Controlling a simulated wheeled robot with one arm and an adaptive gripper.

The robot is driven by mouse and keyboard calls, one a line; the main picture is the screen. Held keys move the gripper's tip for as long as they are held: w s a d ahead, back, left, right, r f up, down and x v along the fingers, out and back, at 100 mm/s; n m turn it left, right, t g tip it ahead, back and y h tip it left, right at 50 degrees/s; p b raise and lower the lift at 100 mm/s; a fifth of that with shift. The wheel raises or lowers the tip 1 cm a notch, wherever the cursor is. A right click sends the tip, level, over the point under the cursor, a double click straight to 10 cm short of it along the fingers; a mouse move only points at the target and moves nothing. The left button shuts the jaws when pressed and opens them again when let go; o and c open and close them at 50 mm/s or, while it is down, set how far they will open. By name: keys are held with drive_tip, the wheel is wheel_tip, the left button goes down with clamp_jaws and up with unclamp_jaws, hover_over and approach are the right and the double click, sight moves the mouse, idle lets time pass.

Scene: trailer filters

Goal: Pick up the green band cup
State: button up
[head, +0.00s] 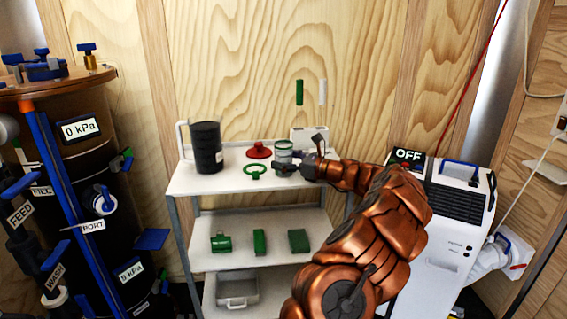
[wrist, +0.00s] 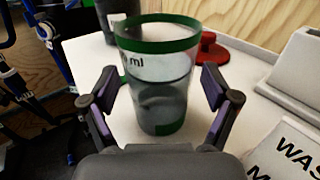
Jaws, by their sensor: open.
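The green band cup (wrist: 158,75) is a clear cup with a green band at its rim and green at its base, with "ml" printed on it. It stands upright on the white shelf top (wrist: 85,55). In the head view the cup (head: 284,148) is at the tip of my arm. My gripper (wrist: 160,92) is open, with one finger on each side of the cup's near side. I cannot tell whether either finger touches it. In the head view my gripper (head: 291,166) partly covers the cup's lower part.
A green ring (head: 255,170), a red stopper-like piece (head: 259,151) and a black jug (head: 207,148) stand left of the cup. A white box (head: 315,139) is behind my gripper. Green items lie on the lower shelf (head: 275,246). A white machine (head: 450,215) is at right.

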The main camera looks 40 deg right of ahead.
drive_tip(key=shift+c, duration=0.4)
drive_tip(key=c, duration=1.3)
drive_tip(key=shift+c, duration=0.2)
drive_tip(key=shift+r, duration=0.25)
